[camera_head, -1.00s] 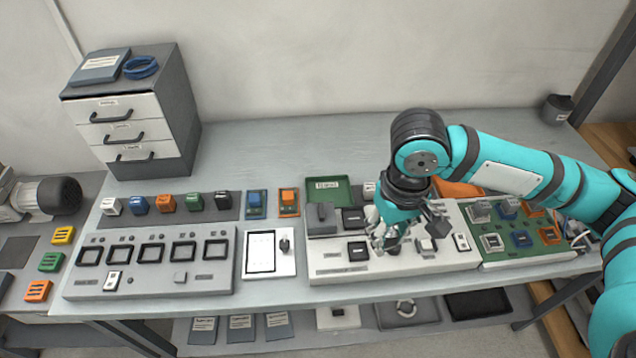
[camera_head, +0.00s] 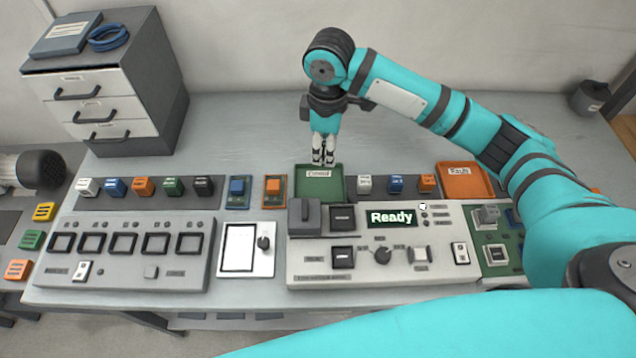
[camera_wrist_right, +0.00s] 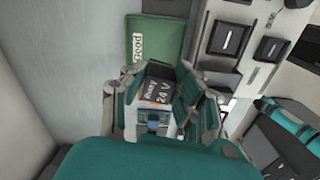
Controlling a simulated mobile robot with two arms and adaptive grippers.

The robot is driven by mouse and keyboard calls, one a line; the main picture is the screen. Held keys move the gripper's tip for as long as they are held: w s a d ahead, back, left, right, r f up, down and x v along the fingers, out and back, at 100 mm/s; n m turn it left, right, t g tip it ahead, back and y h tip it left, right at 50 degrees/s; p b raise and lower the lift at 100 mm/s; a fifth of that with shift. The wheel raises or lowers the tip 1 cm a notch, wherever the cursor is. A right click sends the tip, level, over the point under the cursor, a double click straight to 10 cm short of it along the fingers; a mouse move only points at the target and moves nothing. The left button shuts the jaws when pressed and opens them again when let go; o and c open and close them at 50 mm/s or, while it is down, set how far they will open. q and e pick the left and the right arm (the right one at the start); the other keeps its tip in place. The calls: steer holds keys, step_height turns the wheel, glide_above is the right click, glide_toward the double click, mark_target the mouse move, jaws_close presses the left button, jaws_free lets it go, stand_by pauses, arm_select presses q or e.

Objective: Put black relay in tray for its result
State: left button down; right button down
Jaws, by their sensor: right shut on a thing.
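My right gripper (camera_head: 324,160) points down at the back edge of the green tray (camera_head: 333,180). In the right wrist view the gripper (camera_wrist_right: 160,95) is shut on a black relay (camera_wrist_right: 162,84) with "Relay 24 V" lettering. The relay is hard to make out in the head view. The green tray, labelled "Good", also shows in the right wrist view (camera_wrist_right: 152,32), just beyond the relay. I cannot tell the relay's height over it. An orange tray (camera_head: 478,186) stands further right. My left gripper is not in view.
The test panel (camera_head: 300,266) in front of the trays has a display (camera_head: 391,217) reading "Ready". The table behind the trays is clear.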

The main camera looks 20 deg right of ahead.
steer(key=shift+w+a+f+n, duration=0.15)
steer(key=shift+w+f+n, duration=0.35)
steer(key=shift+n, duration=0.4)
steer(key=shift+w+f, duration=0.1)
steer(key=shift+f, duration=0.15)
steer(key=p, duration=0.1)
glide_above(321, 185)
step_height(321, 185, down, 6)
steer(key=shift+f, duration=1.8)
steer(key=shift+f, duration=0.15)
steer(key=c, duration=1)
jaws_free()
